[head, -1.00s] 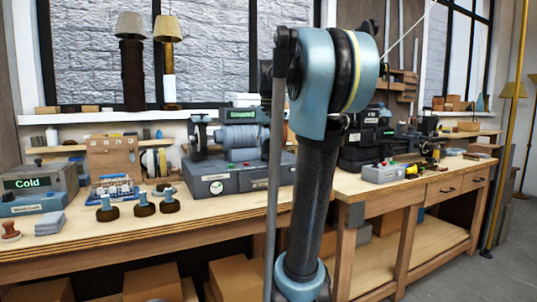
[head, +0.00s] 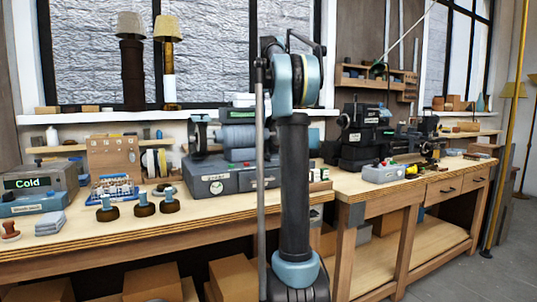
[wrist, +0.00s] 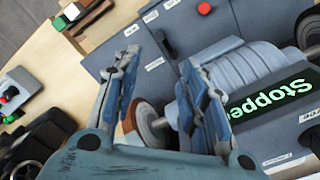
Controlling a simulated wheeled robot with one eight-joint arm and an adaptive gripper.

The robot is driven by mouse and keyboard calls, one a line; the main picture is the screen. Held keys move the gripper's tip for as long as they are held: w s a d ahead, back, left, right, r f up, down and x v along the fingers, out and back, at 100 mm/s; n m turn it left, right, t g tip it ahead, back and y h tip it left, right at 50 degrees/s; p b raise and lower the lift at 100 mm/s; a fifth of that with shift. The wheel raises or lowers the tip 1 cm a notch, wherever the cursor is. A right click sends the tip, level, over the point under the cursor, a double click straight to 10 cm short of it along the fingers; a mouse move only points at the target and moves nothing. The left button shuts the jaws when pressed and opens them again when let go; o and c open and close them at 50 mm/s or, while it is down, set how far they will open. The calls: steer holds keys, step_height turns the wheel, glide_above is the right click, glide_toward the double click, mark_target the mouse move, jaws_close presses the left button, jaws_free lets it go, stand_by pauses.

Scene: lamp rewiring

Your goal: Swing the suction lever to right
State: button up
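My gripper (wrist: 158,62) is open and empty in the wrist view, its two blue-grey fingers spread apart over the grey machine (wrist: 110,65). The machine also shows in the head view (head: 213,172), partly behind my arm. On its panel in the wrist view are a small black lever or switch (wrist: 163,42) with a white label beside it, and a red knob (wrist: 204,8). The labels are too small to read, so I cannot tell which control is the suction lever. The gripper is hidden in the head view.
A ribbed grey drum (wrist: 240,65) and a green "Stopped" display (wrist: 270,100) lie right of the fingers. A brownish wheel (wrist: 150,120) shows between them. In the head view, a grey button box (head: 384,173) stands on the right bench, and bobbins (head: 145,205) at left.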

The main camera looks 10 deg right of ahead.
step_height(320, 180, down, 17)
steer(key=shift+f, duration=0.1)
stand_by(0.6)
